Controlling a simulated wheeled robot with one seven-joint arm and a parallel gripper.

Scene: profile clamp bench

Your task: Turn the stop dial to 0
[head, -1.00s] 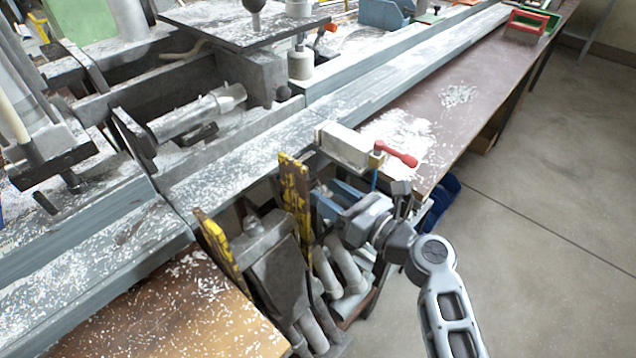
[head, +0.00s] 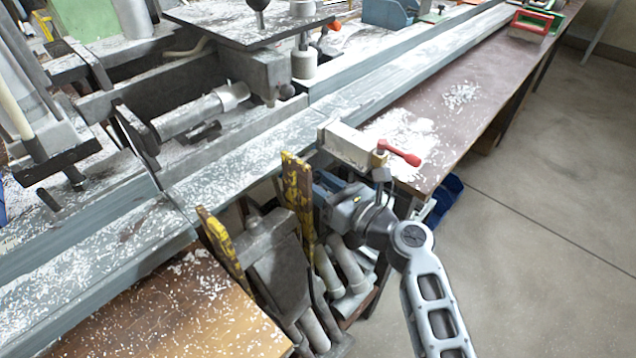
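A pale block-shaped clamp (head: 346,146) with a red lever handle (head: 400,153) sits at the near edge of the bench, right of centre. I cannot pick out the stop dial or any scale in this view; a dial on the clamp's near side would be too small or hidden. My gripper (head: 328,190) is just below the clamp, beside the bench's front side and to the right of a yellow-edged upright plate. Its fingertips are largely hidden by its own body and the upright, so whether it is open or shut is not clear.
Yellow-edged upright plates (head: 297,195) stand close to the left of my gripper. Grey pipes (head: 345,265) lie below it. A long grey rail (head: 245,160) littered with chips runs along the bench. Bare concrete floor (head: 540,190) is open to the right.

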